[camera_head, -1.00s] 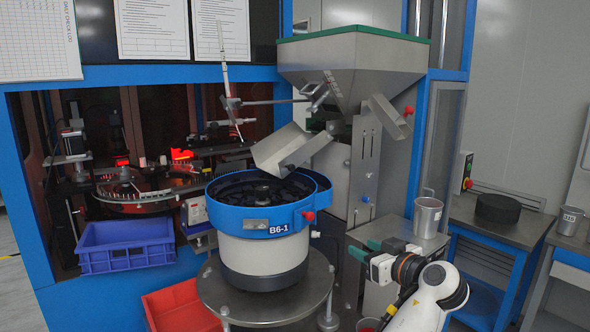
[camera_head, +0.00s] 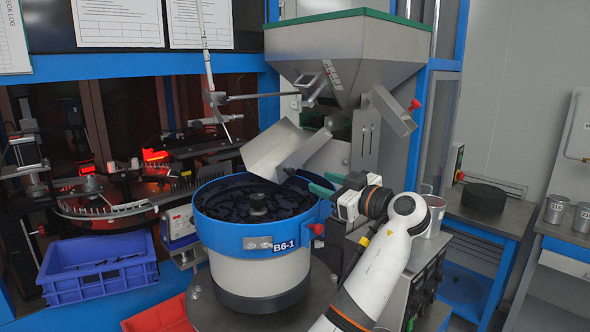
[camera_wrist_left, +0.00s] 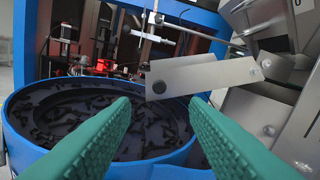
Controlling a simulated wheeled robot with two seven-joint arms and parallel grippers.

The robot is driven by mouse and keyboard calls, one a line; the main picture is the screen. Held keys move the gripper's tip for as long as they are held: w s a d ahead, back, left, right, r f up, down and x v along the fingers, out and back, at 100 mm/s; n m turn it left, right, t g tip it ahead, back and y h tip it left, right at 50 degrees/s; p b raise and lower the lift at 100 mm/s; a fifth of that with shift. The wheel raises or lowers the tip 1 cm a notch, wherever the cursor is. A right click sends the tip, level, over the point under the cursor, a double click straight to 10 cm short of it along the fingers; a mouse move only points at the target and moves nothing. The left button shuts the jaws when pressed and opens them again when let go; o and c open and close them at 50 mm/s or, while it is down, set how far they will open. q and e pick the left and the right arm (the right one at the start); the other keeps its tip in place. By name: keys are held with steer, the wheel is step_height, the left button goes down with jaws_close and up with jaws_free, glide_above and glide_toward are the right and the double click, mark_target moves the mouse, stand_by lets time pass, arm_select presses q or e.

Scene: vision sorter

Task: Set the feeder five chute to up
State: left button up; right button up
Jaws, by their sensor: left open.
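A grey metal chute (camera_head: 277,150) with a wide open tray hangs tilted over the black inside of the blue-rimmed bowl feeder (camera_head: 255,229), which is labelled B6-1. A second grey sloping piece with a red knob (camera_head: 415,105) sits higher, at the right of the hopper. My left gripper (camera_head: 322,184) is open, with green fingers, beside the bowl's right rim and below the chute's arm. In the left wrist view the fingers (camera_wrist_left: 160,103) are apart with nothing between them, and the chute's plate (camera_wrist_left: 210,77) lies just beyond and above them. I see no number five label.
The steel hopper (camera_head: 345,45) stands above and behind. A red knob (camera_head: 318,229) sticks out from the bowl's right side. A blue crate (camera_head: 98,280) and a red bin (camera_head: 160,318) stand lower left. A metal cup (camera_head: 433,212) is behind my left arm.

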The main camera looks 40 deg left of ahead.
mark_target(293, 172)
arm_select(q)
steer(key=a+p, duration=0.1)
steer(key=a, duration=0.1)
steer(key=a+p, duration=0.1)
steer(key=a, duration=0.2)
steer(key=a+p, duration=0.1)
steer(key=a, duration=0.2)
steer(key=shift+w+a+r, duration=0.1)
steer(key=shift+w, duration=0.2)
steer(key=shift+w+a, duration=0.1)
steer(key=shift+a, duration=0.4)
jaws_close()
